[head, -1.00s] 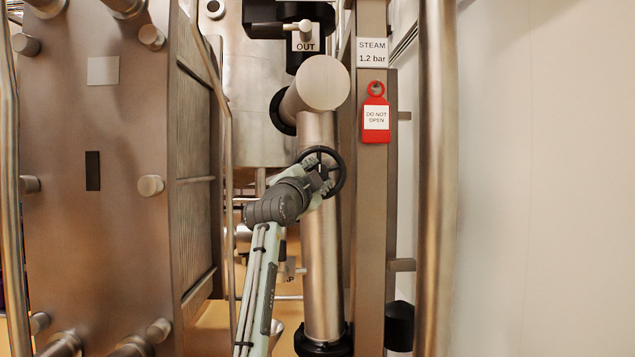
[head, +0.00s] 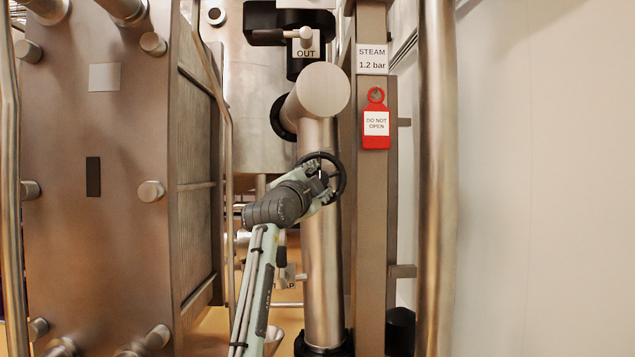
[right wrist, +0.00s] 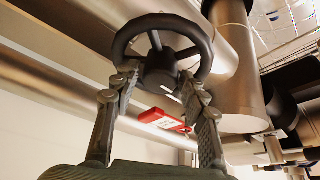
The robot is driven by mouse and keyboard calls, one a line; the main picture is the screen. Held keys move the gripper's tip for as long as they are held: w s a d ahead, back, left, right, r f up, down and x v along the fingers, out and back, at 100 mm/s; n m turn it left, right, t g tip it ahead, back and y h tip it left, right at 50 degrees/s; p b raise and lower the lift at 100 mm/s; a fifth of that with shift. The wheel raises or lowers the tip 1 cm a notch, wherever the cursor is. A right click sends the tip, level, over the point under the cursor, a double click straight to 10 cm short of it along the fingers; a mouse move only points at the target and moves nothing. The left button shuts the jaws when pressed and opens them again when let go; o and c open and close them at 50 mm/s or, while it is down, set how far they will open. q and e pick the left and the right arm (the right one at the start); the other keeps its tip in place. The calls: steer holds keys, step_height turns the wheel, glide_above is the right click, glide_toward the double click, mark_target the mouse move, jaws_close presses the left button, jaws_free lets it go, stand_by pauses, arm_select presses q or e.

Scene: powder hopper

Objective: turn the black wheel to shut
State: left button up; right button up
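The black wheel (head: 342,176) is a small spoked handwheel in front of the vertical steel pipe, in the middle of the head view. In the right wrist view its hub (right wrist: 160,72) and upper rim show close up. My right gripper (head: 320,181) is at the wheel's face. In the right wrist view its two fingers (right wrist: 158,82) stand apart, one on each side of the hub, with their tips close to the wheel. I see no clear squeeze on it; whether the tips touch is hard to tell. My left gripper is out of view.
A red "DO NOT OPEN" tag (head: 376,122) hangs on the post (head: 372,220) right of the wheel, under a steam sign (head: 371,59). A large plate unit (head: 95,240) stands left. A thick vertical pipe (head: 437,200) stands right, before a pale wall.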

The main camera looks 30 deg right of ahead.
steer(key=shift+a, duration=0.15)
steer(key=v, duration=1.2)
